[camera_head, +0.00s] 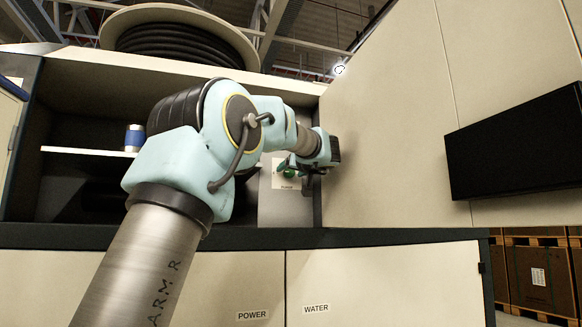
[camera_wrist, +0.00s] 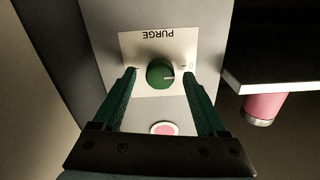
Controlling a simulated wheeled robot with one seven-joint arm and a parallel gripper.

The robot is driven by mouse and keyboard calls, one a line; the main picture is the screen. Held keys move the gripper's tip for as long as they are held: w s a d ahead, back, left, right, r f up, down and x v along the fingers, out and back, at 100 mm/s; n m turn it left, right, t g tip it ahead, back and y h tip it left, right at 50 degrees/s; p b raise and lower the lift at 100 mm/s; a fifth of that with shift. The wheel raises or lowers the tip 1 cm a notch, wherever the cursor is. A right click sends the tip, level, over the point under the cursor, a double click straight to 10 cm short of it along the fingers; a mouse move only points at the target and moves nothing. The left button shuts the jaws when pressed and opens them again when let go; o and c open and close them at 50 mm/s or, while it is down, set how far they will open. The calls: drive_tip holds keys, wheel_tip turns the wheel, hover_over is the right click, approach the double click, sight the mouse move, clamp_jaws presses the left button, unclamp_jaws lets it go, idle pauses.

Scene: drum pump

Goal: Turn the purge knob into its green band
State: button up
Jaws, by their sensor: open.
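The purge knob (camera_wrist: 159,73) is round and green, on a white plate (camera_wrist: 135,45) marked PURGE, upside down in the wrist view. Its pale pointer line points right in that view, near a small mark. I cannot make out a separate green band. My gripper (camera_wrist: 160,74) is open, with one dark green finger on each side of the knob. A gap shows between each finger and the knob; I cannot tell the depth. In the head view my gripper (camera_head: 297,166) is at the panel (camera_head: 279,208), and the green knob (camera_head: 289,172) is partly covered.
A pinkish button (camera_wrist: 164,128) is on the panel between the fingers. In the head view, a large open cabinet door (camera_head: 395,120) stands close right of my gripper.

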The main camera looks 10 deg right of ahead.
drive_tip(key=shift+w, duration=0.4)
drive_tip(key=shift+c, duration=0.3)
clamp_jaws()
